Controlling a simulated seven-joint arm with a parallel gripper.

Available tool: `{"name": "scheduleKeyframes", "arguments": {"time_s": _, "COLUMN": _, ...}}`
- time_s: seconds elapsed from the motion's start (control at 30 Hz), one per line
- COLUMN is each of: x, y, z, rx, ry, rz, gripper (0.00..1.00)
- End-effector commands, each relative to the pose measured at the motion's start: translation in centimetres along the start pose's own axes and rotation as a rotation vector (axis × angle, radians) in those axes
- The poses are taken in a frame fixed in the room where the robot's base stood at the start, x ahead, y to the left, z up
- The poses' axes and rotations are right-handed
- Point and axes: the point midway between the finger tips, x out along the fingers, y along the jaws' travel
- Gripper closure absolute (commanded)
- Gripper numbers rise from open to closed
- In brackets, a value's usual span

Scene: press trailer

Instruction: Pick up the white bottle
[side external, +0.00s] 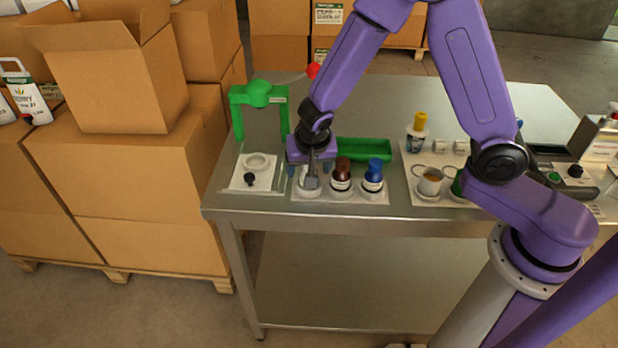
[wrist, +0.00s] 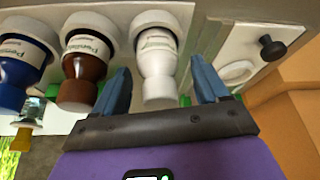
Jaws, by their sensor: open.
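The white bottle (wrist: 157,62) stands in a round white holder in the wrist view, its label facing me. My gripper (wrist: 158,68) is open, with one blue finger on each side of the bottle and a gap showing on both sides. In the side external view my gripper (side external: 309,172) points down at the left end of the bottle row and largely hides the white bottle. The brown bottle (side external: 342,172) stands just right of it, then the blue bottle (side external: 374,174). Both also show to the left in the wrist view, brown (wrist: 86,62) and blue (wrist: 22,62).
A green press stand (side external: 258,95) rises at the table's left end, above a white plate with a ring and black knob (side external: 249,179). A green tray (side external: 364,149) lies behind the bottles. A yellow-topped bottle (side external: 417,134) and cups stand to the right. Cardboard boxes (side external: 127,165) stand left of the table.

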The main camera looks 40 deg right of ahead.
Motion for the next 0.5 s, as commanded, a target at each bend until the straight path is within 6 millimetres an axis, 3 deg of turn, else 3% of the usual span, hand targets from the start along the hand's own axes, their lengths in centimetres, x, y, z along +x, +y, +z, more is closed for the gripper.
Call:
{"name": "scheduleKeyframes", "arguments": {"time_s": 0.03, "x": -0.02, "y": -0.01, "z": 0.00, "rx": 0.000, "ry": 0.000, "rz": 0.000, "gripper": 0.26}}
{"name": "scheduleKeyframes", "arguments": {"time_s": 0.07, "x": -0.02, "y": -0.01, "z": 0.00, "rx": 0.000, "ry": 0.000, "rz": 0.000, "gripper": 0.33}}
{"name": "scheduleKeyframes", "arguments": {"time_s": 0.23, "x": -0.04, "y": 0.00, "z": 0.00, "rx": -0.001, "ry": 0.000, "rz": 0.000, "gripper": 0.88}}
{"name": "scheduleKeyframes", "arguments": {"time_s": 0.5, "x": -0.07, "y": -0.01, "z": -0.02, "rx": -0.001, "ry": 0.001, "rz": 0.000, "gripper": 0.91}}
